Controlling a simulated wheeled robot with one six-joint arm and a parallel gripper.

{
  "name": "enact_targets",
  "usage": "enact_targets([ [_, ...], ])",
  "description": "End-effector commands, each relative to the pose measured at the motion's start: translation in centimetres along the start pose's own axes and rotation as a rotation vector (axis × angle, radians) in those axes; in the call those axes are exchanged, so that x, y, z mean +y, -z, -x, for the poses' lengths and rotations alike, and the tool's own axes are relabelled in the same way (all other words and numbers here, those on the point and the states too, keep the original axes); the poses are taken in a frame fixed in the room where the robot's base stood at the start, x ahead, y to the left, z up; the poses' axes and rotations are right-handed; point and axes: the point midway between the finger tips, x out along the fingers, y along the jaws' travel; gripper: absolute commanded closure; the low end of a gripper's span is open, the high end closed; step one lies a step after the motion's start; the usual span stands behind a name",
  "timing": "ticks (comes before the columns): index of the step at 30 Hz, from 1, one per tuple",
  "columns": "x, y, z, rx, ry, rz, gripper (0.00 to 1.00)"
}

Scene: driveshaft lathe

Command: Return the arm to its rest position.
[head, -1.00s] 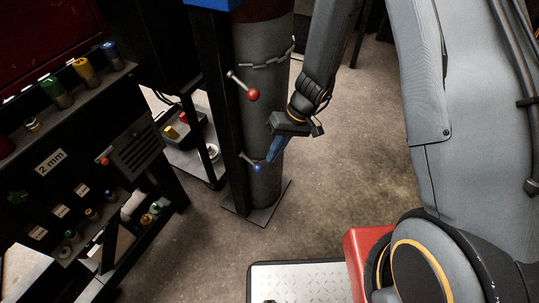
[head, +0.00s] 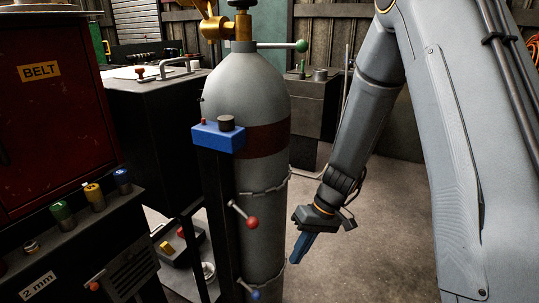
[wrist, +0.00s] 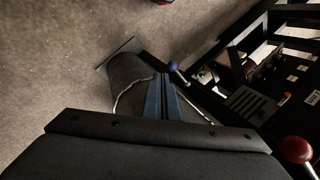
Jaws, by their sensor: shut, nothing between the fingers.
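My gripper (head: 301,250) hangs at the end of my arm, to the right of the grey gas cylinder, with its blue fingers pointing down and left. The fingers (wrist: 163,97) are together and hold nothing. In the wrist view they lie in front of the cylinder's lower part. In the head view a gap of floor shows between the fingers and the cylinder's side; I cannot tell how deep it is.
The tall grey cylinder (head: 265,170) is chained to a black post with a blue box (head: 219,137), a red-knobbed lever (head: 251,222) and a blue-knobbed lever (wrist: 174,67). A red cabinet (head: 50,130) stands left. Open floor (wrist: 60,60) lies beyond the cylinder's base.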

Motion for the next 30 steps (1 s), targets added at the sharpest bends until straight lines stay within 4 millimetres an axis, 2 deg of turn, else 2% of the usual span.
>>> enact_targets([
  [5,-2.3,-1.7,4.0,-0.004,-0.044,-0.017,1.00],
  [9,-4.3,-4.2,7.7,-0.008,-0.099,-0.050,1.00],
  [15,-6.4,-8.5,12.1,-0.001,-0.191,-0.105,1.00],
  [21,-7.4,-12.1,14.8,0.018,-0.273,-0.157,1.00],
  [30,-7.8,-15.4,16.9,0.051,-0.349,-0.209,1.00],
])
